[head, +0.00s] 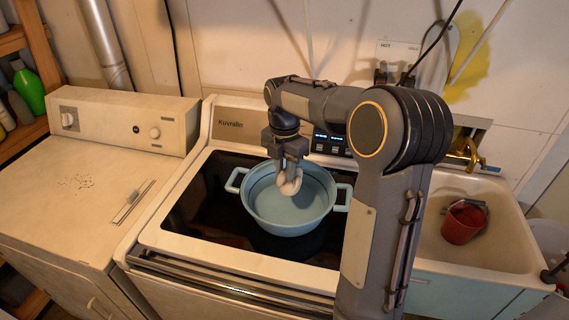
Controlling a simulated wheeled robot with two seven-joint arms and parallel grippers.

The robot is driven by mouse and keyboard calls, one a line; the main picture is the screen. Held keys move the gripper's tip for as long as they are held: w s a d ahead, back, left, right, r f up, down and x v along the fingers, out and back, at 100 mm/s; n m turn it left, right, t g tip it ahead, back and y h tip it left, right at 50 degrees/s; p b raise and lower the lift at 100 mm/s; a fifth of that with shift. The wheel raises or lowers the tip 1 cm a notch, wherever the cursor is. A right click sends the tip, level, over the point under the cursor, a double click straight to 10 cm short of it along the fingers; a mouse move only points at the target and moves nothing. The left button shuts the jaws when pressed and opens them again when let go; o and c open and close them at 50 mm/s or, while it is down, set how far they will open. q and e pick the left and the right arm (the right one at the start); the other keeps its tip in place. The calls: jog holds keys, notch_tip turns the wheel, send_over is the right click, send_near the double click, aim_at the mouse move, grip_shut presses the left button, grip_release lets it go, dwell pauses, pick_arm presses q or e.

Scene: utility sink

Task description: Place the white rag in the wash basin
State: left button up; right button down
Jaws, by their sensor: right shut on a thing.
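The wash basin (286,214) is a light blue, two-handled tub on the dark top of the washer. My right gripper (290,168) points down over the basin and is shut on the white rag (290,185). The rag is a small bunched white shape hanging below the fingers, within the basin's outline. I cannot tell whether the rag touches the basin floor. My left gripper is not in the view.
The washer (190,245) carries the basin. A beige dryer (65,190) stands to its left. A green bottle (29,88) stands on a wooden shelf.

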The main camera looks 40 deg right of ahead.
aim_at(284, 171)
jog(key=shift+f+b, duration=0.9)
jog(key=shift+f, duration=0.55)
jog(key=c, duration=1.2)
grip_release()
notch_tip(284, 171, up, 6)
jog(key=p, duration=0.5)
jog(key=shift+r, duration=0.15)
jog(key=shift+r+p, duration=0.35)
jog(key=shift+r, duration=0.05)
